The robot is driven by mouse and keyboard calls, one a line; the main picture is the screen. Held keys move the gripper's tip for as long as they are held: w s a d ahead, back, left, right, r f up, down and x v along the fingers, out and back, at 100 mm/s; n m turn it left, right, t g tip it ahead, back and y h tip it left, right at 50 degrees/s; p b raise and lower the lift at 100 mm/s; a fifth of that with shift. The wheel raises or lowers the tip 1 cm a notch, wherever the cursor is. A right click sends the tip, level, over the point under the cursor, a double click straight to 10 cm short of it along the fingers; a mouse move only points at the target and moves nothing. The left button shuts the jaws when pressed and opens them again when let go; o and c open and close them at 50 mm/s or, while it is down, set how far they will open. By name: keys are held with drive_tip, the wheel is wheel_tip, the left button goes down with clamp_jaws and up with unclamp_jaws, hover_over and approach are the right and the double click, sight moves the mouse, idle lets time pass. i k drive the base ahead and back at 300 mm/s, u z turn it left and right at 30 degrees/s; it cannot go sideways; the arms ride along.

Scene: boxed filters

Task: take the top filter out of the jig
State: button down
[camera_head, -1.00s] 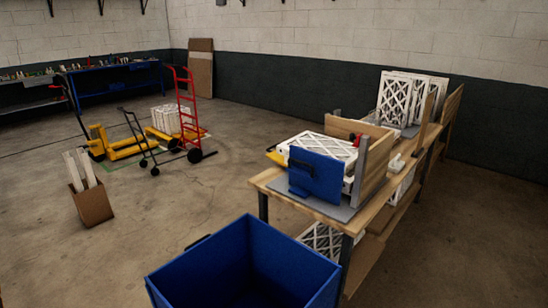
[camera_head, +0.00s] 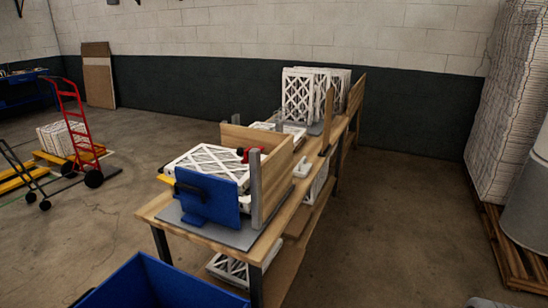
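The jig stands on the near end of the wooden workbench, with a blue front plate (camera_head: 207,199) and a wooden side wall (camera_head: 272,182) on a grey base. The top filter (camera_head: 208,160), white with a criss-cross lattice face, lies flat in the jig behind the blue plate. White edges show below it at the plate's right side, but how many filters lie under it is hidden. My gripper is not in view.
A blue bin (camera_head: 150,285) stands on the floor in front of the bench. More white filters (camera_head: 305,95) stand upright at the bench's far end. A red hand truck (camera_head: 72,125) is at left, a tall white stack (camera_head: 508,105) on a pallet at right. Floor right of the bench is clear.

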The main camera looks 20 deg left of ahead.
sight(221, 162)
drive_tip(key=i, duration=2.8)
drive_tip(key=u, duration=3.35)
